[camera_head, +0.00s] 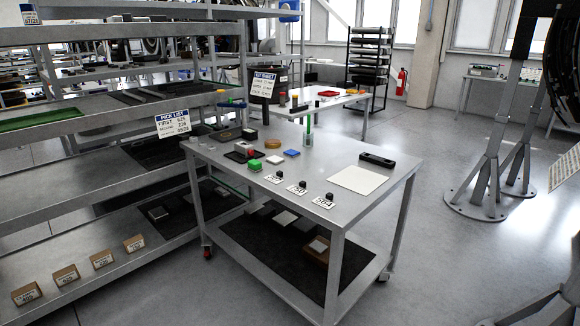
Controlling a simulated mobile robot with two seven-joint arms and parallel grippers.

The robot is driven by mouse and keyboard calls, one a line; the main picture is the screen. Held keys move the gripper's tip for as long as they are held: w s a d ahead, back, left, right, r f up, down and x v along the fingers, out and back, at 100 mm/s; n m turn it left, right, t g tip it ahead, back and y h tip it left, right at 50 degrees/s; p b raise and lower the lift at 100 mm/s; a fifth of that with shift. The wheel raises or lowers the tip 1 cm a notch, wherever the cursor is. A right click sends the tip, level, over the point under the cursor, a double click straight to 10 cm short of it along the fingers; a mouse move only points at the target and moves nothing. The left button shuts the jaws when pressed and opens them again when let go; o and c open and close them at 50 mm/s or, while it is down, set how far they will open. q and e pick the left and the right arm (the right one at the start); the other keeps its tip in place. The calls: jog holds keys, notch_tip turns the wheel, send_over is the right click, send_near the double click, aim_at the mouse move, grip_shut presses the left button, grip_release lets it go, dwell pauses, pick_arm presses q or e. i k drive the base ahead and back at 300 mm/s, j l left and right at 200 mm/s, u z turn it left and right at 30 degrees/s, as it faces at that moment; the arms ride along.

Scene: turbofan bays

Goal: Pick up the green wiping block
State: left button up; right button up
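A small bright green block (255,165), which looks like the wiping block, lies on the grey metal table (290,215) near its left edge. The green block's top and front are in plain view. Neither of my grippers shows in this view.
Several black-knobbed tags (297,187) line the table's front left edge. A white sheet (357,180) and a black device (377,160) lie at right. A thin green upright item (308,128) stands at the back. Shelving (70,135) borders the left; open floor (450,250) lies right.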

aim_at(255, 166)
jog(key=i+j+z, duration=0.1)
jog(key=z, duration=0.25)
jog(key=j+z, duration=0.35)
jog(key=i+j+z, duration=0.1)
jog(key=z, duration=0.2)
jog(key=i+j+z, duration=0.1)
jog(key=j+z, duration=0.4)
jog(key=j, duration=0.35)
jog(key=j+z, duration=0.15)
jog(key=j, duration=0.7)
jog(key=k+j+z, duration=0.1)
jog(key=j, duration=0.8)
